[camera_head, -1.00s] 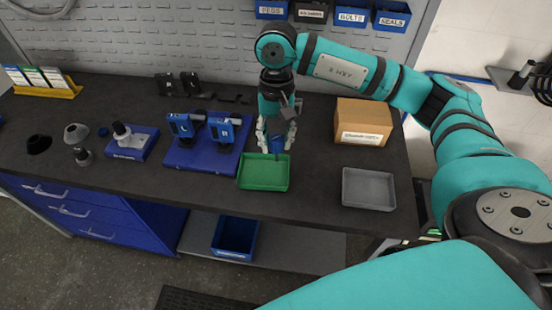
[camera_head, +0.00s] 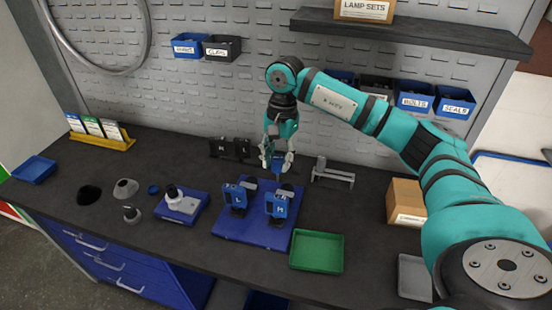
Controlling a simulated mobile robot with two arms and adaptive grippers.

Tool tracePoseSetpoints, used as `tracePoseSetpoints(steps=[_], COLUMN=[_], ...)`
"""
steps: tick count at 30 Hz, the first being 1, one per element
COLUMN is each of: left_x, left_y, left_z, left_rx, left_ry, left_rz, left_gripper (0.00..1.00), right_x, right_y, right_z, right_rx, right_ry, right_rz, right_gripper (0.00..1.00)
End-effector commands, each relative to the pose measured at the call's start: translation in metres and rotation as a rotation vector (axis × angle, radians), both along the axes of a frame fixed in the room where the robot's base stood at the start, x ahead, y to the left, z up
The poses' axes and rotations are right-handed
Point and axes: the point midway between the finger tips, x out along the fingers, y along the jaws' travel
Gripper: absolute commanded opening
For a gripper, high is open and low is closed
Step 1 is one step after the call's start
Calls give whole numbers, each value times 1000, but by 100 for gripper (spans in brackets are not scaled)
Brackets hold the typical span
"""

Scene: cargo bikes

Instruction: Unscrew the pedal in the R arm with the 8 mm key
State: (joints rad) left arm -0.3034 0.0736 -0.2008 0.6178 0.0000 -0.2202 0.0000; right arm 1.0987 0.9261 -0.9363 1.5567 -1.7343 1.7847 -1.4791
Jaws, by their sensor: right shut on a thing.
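The R arm (camera_head: 278,205) is a blue block with a white letter, standing upright on a blue base plate (camera_head: 252,238). The similar L arm (camera_head: 236,194) stands to its left on the same plate. The gripper appears apart from the R arm. The pedal is too small to make out. My left gripper is not in view.
A green tray (camera_head: 317,252) lies right of the base plate. A grey stand (camera_head: 332,174) is behind it. A cardboard box (camera_head: 405,202) and grey tray (camera_head: 414,277) are further right. Left are a blue fixture (camera_head: 182,204) and small round parts. A shelf (camera_head: 420,35) overhangs the back right.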

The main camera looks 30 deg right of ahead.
Motion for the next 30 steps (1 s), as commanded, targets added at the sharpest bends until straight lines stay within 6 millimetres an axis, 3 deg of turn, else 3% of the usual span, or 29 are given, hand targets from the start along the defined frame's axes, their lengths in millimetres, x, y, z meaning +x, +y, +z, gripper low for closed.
tracePoseSetpoints(steps=[15, 30], left_x=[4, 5], left_y=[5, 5], left_z=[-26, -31], left_rx=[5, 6], left_ry=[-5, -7], left_rz=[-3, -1], left_gripper=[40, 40], right_x=[0, 0], right_y=[0, 0], right_z=[-43, -48], right_rx=[0, 0], right_ry=[0, 0], right_rz=[2, 2], right_gripper=[0, 0])
